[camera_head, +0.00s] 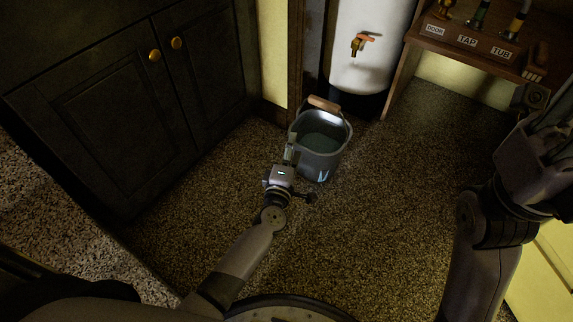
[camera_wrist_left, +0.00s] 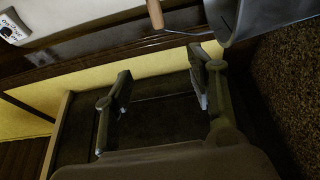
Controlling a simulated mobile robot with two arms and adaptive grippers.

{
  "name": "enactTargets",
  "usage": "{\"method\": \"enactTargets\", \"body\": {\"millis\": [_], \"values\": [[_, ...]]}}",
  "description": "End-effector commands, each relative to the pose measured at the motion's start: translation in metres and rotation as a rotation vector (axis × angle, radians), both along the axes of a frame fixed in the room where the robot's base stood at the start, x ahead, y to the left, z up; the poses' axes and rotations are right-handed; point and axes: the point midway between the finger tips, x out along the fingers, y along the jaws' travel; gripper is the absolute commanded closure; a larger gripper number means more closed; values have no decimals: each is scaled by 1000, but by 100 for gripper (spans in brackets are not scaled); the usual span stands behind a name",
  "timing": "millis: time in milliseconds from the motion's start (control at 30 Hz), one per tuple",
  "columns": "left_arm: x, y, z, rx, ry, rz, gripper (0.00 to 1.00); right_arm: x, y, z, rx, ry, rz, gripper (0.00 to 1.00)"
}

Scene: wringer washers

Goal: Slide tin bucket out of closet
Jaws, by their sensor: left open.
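The tin bucket (camera_head: 318,168) stands upright on the speckled floor, in front of the white tank. Its wooden grip (camera_head: 323,104) rests at the far rim, and its inside looks dark greenish. My left gripper (camera_head: 290,154) is at the bucket's left near side; contact is unclear. In the left wrist view its fingers (camera_wrist_left: 160,88) are spread with nothing between them. There the bucket (camera_wrist_left: 268,14) shows at the top right, beside the right finger, with its wooden grip (camera_wrist_left: 155,14) at the top. My right gripper (camera_head: 535,110) is at the right edge; its jaws are unclear.
A white tank (camera_head: 368,60) with a copper tap (camera_head: 359,44) stands behind the bucket. A dark cabinet (camera_head: 110,110) with brass knobs is at the left. A wooden shelf (camera_head: 480,40) with labelled items is at the upper right. The floor (camera_head: 400,165) right of the bucket is clear.

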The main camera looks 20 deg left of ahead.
Motion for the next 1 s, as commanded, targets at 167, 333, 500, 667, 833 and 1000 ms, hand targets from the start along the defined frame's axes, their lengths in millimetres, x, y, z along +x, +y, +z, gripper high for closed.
{"method": "enactTargets", "body": {"millis": [167,333,500,667,833,1000], "values": [[-40,-2,-1,0,2,1,48,0,0,0,1,1,1,70],[-67,-3,0,1,0,0,48,0,0,0,1,1,1,70],[-79,-4,1,1,-1,0,48,1,0,0,0,2,1,70],[-81,-4,1,1,-2,1,48,1,0,0,1,3,1,70],[-81,-4,1,1,-2,1,50,1,0,0,1,3,1,70],[-75,-12,8,31,-13,-37,62,1,0,0,1,3,1,70]]}}
